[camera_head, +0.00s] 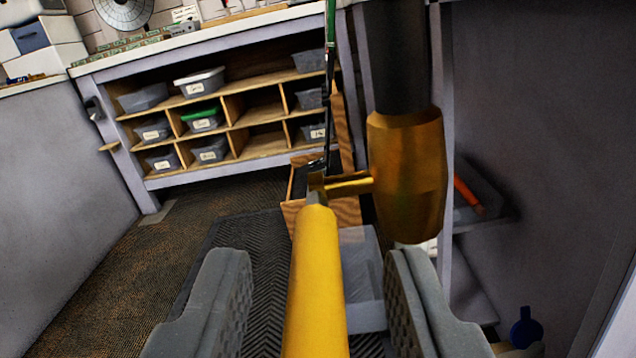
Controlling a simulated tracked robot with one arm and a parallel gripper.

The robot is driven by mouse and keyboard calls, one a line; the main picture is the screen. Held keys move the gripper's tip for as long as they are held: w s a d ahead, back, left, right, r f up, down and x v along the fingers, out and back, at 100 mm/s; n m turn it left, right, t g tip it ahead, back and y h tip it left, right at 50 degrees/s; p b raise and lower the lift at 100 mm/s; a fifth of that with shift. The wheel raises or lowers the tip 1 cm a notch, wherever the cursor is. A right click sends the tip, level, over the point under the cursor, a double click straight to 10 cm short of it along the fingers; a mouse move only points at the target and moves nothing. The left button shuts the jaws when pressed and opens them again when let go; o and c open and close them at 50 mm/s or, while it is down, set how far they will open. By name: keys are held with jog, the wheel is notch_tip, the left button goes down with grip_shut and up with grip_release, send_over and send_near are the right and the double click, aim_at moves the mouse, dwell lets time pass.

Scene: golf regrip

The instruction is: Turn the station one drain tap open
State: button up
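The drain tap has a brass body (407,180) under a vertical black pipe (396,60), right of centre. A short brass stem joins the body to a yellow lever (316,285). The lever runs from the stem toward the camera, down to the bottom edge of the picture. My gripper (315,290) is open, with one grey ridged pad on each side of the lever. A gap shows between the lever and each pad, so neither appears to touch it. The lever's near end is out of the picture. I see no station label.
A workbench (205,40) with wooden cubbies and several grey bins stands at the back left. A clear plastic container (362,270) is below, behind the lever. A dark panel (545,120) stands close on the right. Patterned floor (110,270) is open at lower left.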

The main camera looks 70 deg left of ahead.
jog(key=shift+x, duration=1.2)
grip_shut()
